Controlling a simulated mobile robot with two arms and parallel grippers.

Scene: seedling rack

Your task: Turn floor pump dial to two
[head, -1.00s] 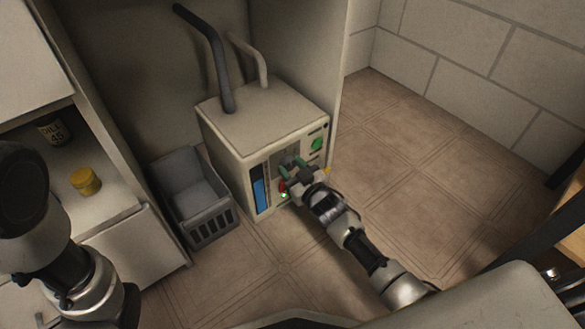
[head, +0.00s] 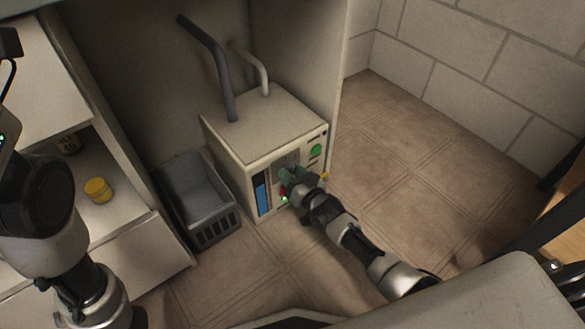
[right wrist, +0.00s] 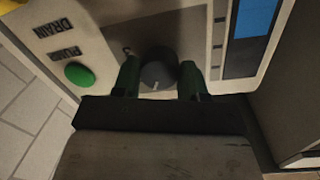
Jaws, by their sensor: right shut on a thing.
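The floor pump (head: 262,122) is a beige box on the floor with two hoses on top. Its front panel has a green button, a blue level window and a dial, which my right gripper largely hides in the head view. In the right wrist view the dark round dial (right wrist: 158,71) sits between the green fingers of my right gripper (right wrist: 160,80), which is shut on it. A small pale mark shows on the dial's lower side in that view. I cannot read dial numbers. My left arm is at the left of the head view; its fingertips do not show.
A grey basket (head: 197,200) stands on the floor left of the pump. A shelf unit at the left holds a yellow-lidded jar (head: 98,190) and a dark labelled container (head: 67,143). A panel stands right of the pump. The tiled floor (head: 410,170) further right is clear.

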